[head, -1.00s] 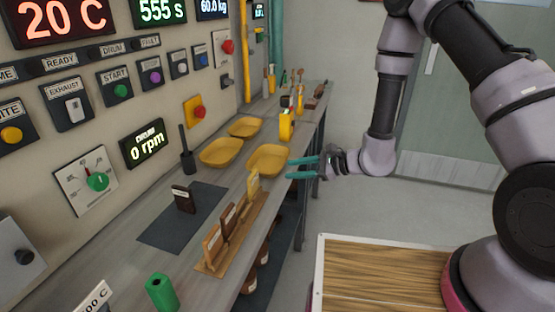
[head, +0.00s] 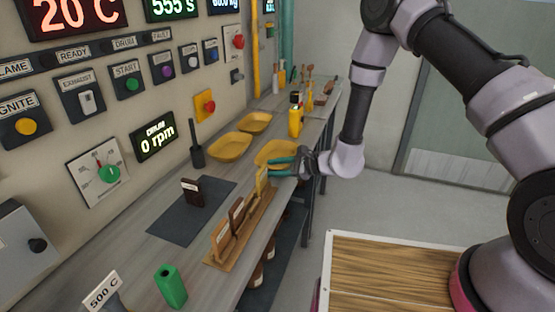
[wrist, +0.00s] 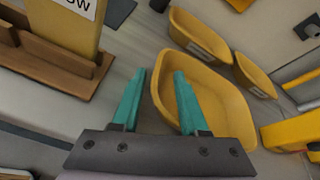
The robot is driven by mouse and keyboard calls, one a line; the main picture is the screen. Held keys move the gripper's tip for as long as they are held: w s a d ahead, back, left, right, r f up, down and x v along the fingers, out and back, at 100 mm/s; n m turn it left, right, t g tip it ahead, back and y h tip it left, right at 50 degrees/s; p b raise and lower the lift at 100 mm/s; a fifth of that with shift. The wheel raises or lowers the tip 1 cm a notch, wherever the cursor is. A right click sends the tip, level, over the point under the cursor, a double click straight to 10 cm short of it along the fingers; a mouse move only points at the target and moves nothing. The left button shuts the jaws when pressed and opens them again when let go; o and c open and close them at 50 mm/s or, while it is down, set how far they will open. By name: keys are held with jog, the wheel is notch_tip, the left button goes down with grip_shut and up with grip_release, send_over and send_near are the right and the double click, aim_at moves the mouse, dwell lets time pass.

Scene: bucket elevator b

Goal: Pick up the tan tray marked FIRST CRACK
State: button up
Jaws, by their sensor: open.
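Three yellow-tan trays lie on the bench: a near one (head: 262,152), a left one (head: 229,148) and a far one (head: 255,122). Labels show in the wrist view on the left tray (wrist: 194,38) and the far tray, but I cannot read them. I see no readable FIRST CRACK mark. My gripper (head: 281,167) is open and empty at the near tray's front side. In the wrist view, my fingers (wrist: 158,72) straddle the line of the near tray's rim (wrist: 157,97), one outside and one over its inside. I cannot tell whether they touch it.
A wooden rack (head: 246,232) holds upright tan, brown and yellow (head: 262,180) cards close to my gripper. A dark card stands on a dark mat (head: 175,225). A green block (head: 171,286) is in front, and a yellow tool (head: 296,120) is beyond the trays. The control wall borders the bench.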

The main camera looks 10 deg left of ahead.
jog(key=shift+c, duration=0.2)
grip_shut()
